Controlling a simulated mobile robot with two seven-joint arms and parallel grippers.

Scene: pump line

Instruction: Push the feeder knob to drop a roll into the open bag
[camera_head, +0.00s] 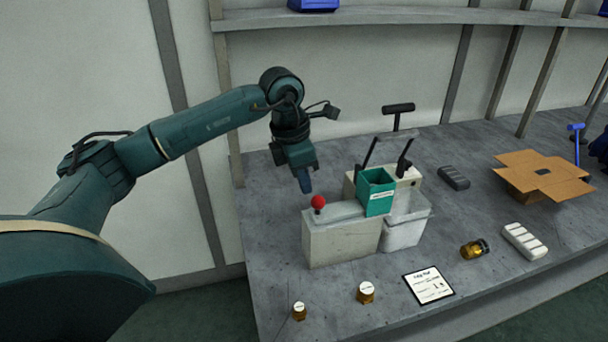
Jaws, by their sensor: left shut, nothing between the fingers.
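The feeder is a pale grey box (343,240) on the grey table. Its red ball knob (318,202) stands up near the left end of its top. I cannot make out a roll. My left gripper (306,187) points down, shut and empty, just above and left of the knob, seemingly apart from it. My right gripper is out of view.
Behind the feeder is a pale unit with black levers (404,160). Small amber jars (366,292), a label card (428,285) and a white block (524,241) lie in front and right. An open cardboard box (543,175) is at the right. The table left of the feeder is clear.

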